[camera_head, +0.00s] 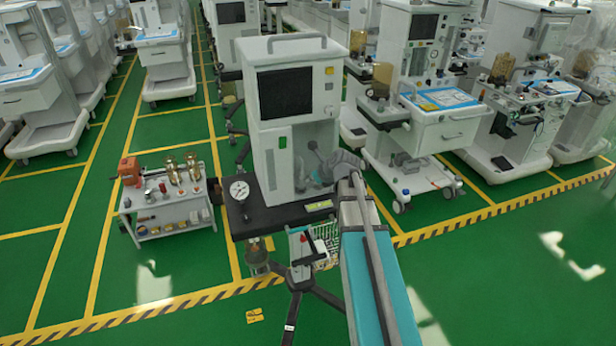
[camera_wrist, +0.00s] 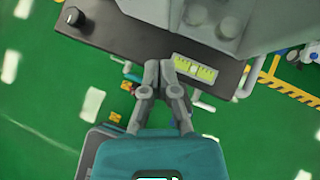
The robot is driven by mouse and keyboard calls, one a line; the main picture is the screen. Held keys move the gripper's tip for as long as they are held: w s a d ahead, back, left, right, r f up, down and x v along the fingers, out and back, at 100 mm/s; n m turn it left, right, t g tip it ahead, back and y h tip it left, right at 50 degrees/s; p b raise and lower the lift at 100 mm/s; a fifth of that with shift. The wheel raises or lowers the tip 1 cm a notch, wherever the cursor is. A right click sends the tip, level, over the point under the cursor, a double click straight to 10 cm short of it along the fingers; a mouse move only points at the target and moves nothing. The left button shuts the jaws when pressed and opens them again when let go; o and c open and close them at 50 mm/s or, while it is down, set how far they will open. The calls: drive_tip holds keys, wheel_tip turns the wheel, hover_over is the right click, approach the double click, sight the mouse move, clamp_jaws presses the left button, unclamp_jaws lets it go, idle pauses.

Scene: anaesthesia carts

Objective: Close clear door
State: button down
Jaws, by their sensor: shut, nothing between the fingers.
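The machine in front of me (camera_head: 293,55) is a tall grey-white cart with a dark screen. The bay low on its front (camera_head: 312,165) holds grey parts. The clear door is hard to make out there, and I cannot tell how far it stands open. My gripper (camera_wrist: 164,66) is shut and empty in the wrist view, its fingertips near the front edge of the machine's black base (camera_wrist: 125,38). In the head view my arm reaches up from the bottom and covers the bay's right side.
A small trolley with brass fittings (camera_head: 170,200) stands left. Other carts (camera_head: 440,130) stand to the right.

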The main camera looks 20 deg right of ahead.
drive_tip(key=a+p+v, duration=0.1)
drive_tip(key=p+v, duration=0.6)
drive_tip(key=v, duration=0.3)
drive_tip(key=shift+s+a, duration=0.15)
drive_tip(key=shift+s, duration=0.15)
idle(0.4)
drive_tip(key=s+a+f+n+g+h, duration=0.1)
drive_tip(key=s+a+n, duration=0.3)
drive_tip(key=n, duration=0.6)
drive_tip(key=s+a+f+n+g+h+b, duration=0.1)
drive_tip(key=s+a+f+n+g, duration=0.2)
drive_tip(key=n, duration=0.8)
drive_tip(key=s+a+f+n+g+h, duration=0.1)
drive_tip(key=s+a+f+n+g, duration=0.2)
drive_tip(key=s+a+n, duration=0.3)
drive_tip(key=a+n+g, duration=0.1)
drive_tip(key=a+n, duration=0.2)
drive_tip(key=n, duration=0.1)
drive_tip(key=shift+s+n+b, duration=0.3)
drive_tip(key=shift+s+b, duration=0.05)
drive_tip(key=shift+s, duration=0.05)
drive_tip(key=shift+a+f, duration=0.1)
